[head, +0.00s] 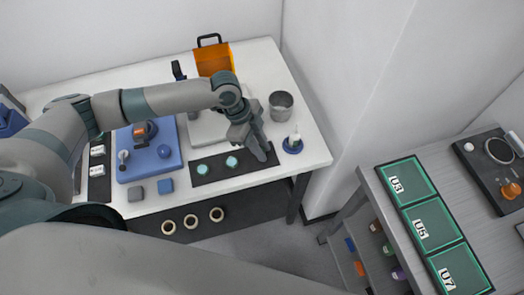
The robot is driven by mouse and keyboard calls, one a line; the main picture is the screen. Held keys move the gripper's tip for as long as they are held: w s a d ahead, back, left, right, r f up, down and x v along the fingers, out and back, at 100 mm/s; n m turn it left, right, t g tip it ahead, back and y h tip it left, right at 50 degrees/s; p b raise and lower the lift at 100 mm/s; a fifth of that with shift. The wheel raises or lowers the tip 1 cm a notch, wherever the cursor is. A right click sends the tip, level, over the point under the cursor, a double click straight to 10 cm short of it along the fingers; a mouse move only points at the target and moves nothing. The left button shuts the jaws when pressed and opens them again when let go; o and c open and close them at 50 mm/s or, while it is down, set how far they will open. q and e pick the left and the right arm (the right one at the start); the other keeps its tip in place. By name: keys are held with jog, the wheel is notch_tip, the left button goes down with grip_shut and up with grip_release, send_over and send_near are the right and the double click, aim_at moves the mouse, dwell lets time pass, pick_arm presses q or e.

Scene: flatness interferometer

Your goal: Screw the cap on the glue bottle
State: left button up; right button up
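A small white bottle with a narrow top (295,135), which looks like the glue bottle, stands upright in a round blue holder (292,147) near the right front of the white table. My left gripper (262,155) points down just left of the bottle, apart from it, above the right end of a dark mat. Its fingers look close together, but whether they hold anything is too small to tell. I cannot make out a separate cap, and it may be hidden by the gripper. My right gripper is not in view.
The dark mat (211,180) carries two teal discs. A metal cup (281,104) stands behind the bottle. A blue device (151,165), an orange bin (214,58) and two small blocks also stand on the table (305,160). A side bench with green trays (409,180) is at right.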

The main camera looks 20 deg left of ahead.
aim_at(263, 149)
pick_arm(q)
grip_shut()
jog(key=shift+w+r+b, duration=0.1)
jog(key=shift+r+b, duration=0.25)
jog(key=shift+r, duration=0.1)
jog(key=r+b, duration=0.2)
jog(key=r, duration=0.1)
jog(key=shift+s+d+r, duration=0.1)
jog(key=shift+s+d, duration=0.1)
jog(key=s+d+r+b, duration=0.3)
jog(key=s+d+r, duration=0.4)
jog(key=s+d, duration=0.1)
